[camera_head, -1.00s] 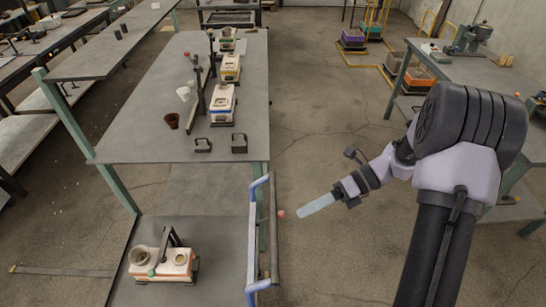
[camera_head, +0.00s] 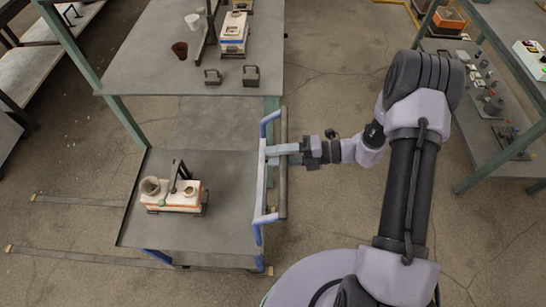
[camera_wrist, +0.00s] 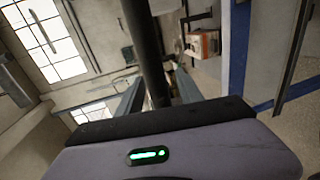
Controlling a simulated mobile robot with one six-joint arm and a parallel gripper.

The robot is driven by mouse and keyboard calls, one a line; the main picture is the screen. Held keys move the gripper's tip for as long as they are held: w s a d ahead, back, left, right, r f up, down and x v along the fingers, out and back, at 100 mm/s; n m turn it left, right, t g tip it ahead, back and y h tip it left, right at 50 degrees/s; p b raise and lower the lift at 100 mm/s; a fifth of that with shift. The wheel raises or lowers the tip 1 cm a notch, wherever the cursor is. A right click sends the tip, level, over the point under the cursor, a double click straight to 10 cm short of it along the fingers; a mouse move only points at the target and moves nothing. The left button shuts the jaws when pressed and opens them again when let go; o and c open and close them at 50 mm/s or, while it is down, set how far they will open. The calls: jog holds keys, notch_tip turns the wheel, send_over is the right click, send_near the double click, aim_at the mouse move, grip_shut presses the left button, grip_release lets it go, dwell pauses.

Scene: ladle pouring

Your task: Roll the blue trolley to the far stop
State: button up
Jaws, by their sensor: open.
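The blue trolley has a dark flat deck (camera_head: 225,235), blue end posts (camera_head: 259,190) and a dark push bar (camera_head: 283,185) on its right side. It stands at the lower left in the head view. An orange-and-white mould box (camera_head: 175,197) with a round cup and a dark bracket sits on the deck. My gripper (camera_head: 279,151) is at the push bar, coming from the right. In the wrist view, the push bar (camera_wrist: 148,50) passes between its open fingers (camera_wrist: 157,97). I cannot tell whether they touch the bar. I cannot identify the far stop.
Thin floor strips (camera_head: 95,203) with yellowish ends run left of and below the trolley. A grey table (camera_head: 150,70) with green legs stands behind it, bearing a brown cup (camera_head: 180,50) and dark weights. A bench (camera_head: 480,100) stands right. Floor between is clear.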

jog(key=shift+a+f, duration=0.1)
jog(key=shift+a, duration=0.4)
grip_shut()
dwell(1.1)
